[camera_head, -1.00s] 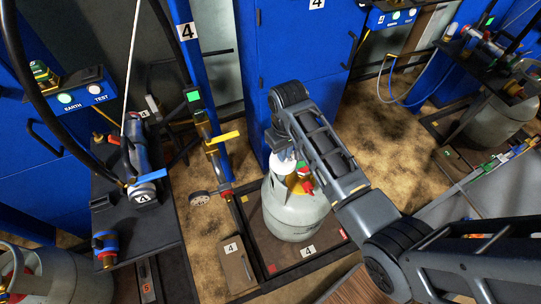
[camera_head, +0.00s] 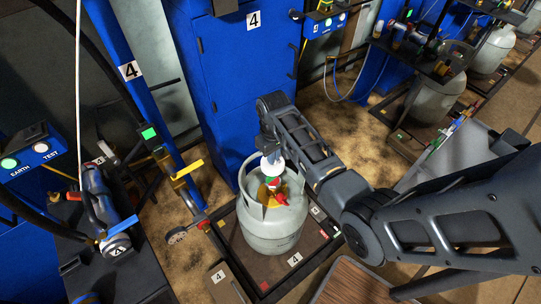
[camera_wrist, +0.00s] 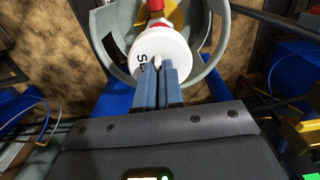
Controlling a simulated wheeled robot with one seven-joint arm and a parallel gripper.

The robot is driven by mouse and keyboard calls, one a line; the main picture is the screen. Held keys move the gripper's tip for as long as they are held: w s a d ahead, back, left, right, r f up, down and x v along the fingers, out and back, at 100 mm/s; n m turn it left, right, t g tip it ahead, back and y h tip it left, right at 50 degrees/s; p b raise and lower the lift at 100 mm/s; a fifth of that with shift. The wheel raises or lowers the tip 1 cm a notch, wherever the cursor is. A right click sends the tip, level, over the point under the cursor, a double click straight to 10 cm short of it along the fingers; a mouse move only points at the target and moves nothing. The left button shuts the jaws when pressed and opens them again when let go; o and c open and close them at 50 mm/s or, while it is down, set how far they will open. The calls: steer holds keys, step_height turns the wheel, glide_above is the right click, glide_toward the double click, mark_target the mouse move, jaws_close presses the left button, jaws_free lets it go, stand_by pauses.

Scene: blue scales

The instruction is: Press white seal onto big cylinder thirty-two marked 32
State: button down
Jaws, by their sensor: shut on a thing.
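The white seal (camera_head: 272,167) is a small round piece above the valve of a big grey cylinder (camera_head: 272,238). My gripper (camera_head: 269,153) is over the cylinder's collar and shut on the seal. In the wrist view my two fingers (camera_wrist: 163,82) pinch the edge of the seal (camera_wrist: 150,58), which shows part of some dark lettering. A red part of the valve (camera_wrist: 155,14) shows behind the seal, inside the grey collar (camera_wrist: 101,30). I cannot tell whether the seal touches the valve. The number 32 is not readable on the cylinder.
The cylinder stands on a scale platform (camera_head: 295,258) marked 4. A blue cabinet (camera_head: 215,90) is close behind. A blue post with a yellow-handled valve (camera_head: 187,169) and a dark bench (camera_head: 125,270) are at left. More cylinders (camera_head: 438,100) stand at right.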

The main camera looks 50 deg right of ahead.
steer(key=shift+r+p, duration=0.1)
steer(key=shift+p, duration=0.25)
steer(key=b, duration=0.6)
glide_above(273, 180)
steer(key=shift+a+f, duration=0.1)
steer(key=shift+f, duration=4.1)
steer(key=shift+f+b, duration=0.4)
steer(key=shift+f, duration=1.25)
steer(key=c, duration=1.2)
jaws_free()
step_height(273, 180, up, 8)
steer(key=shift+f+p, duration=0.1)
steer(key=shift+p, duration=0.35)
